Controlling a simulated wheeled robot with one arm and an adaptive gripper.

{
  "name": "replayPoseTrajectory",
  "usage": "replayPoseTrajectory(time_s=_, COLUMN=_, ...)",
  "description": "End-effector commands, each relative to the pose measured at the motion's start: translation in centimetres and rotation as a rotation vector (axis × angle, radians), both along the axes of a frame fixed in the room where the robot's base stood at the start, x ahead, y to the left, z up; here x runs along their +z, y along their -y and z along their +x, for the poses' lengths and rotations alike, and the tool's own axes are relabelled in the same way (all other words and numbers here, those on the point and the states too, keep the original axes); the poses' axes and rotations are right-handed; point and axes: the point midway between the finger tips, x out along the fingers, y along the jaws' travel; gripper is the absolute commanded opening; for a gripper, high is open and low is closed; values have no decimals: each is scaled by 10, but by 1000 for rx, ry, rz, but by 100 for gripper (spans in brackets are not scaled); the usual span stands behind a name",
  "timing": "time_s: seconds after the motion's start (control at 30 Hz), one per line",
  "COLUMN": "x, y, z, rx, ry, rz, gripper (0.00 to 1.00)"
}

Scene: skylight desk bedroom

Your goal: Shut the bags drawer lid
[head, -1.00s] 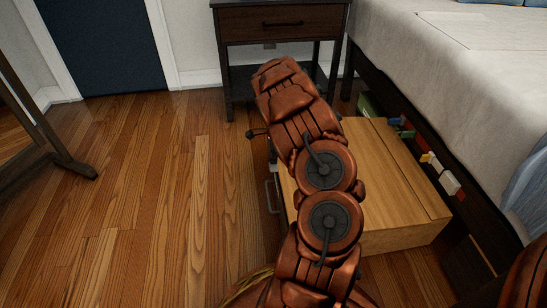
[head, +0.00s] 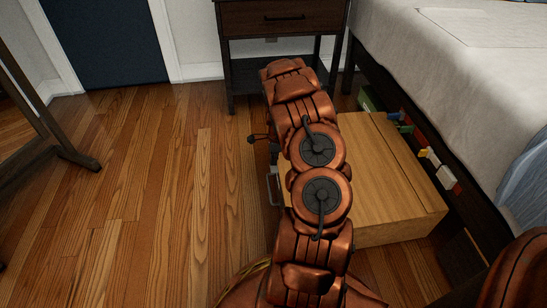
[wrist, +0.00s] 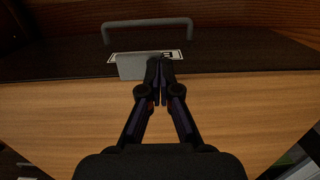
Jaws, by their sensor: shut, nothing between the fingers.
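The bags drawer (head: 390,237) is a light wooden box standing out from under the bed. Its lid (head: 375,155) is a flat wooden panel that looks level on top, with a seam near the bed side; whether it is fully down I cannot tell. In the wrist view the lid (wrist: 60,110) fills the middle. A grey tab (wrist: 136,66) sits at its edge, beside a partly hidden white label and a grey handle (wrist: 148,22). My gripper (wrist: 160,68) is shut and empty, its tips over that edge, just right of the tab. My arm hides the gripper in the head view.
The bed (head: 440,60) stands to the right, with several small coloured blocks (head: 427,153) along its lower side. A dark nightstand (head: 280,20) stands behind. A dark stand foot (head: 75,158) is at the left. The wooden floor (head: 170,200) between is clear.

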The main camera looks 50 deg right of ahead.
Motion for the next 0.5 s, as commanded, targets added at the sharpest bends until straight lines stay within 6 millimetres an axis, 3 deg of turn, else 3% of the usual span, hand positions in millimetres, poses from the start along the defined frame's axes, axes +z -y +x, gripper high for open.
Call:
replayPoseTrajectory(time_s=0.03, x=-15, y=-7, z=-5, rx=3, ry=-15, rz=18, gripper=0)
replayPoseTrajectory(time_s=0.27, x=-17, y=-8, z=-5, rx=4, ry=-18, rz=28, gripper=0)
replayPoseTrajectory(time_s=0.37, x=-10, y=-8, z=-5, rx=5, ry=-19, rz=27, gripper=0)
replayPoseTrajectory(time_s=0.5, x=16, y=-10, z=-5, rx=4, ry=-14, rz=18, gripper=0)
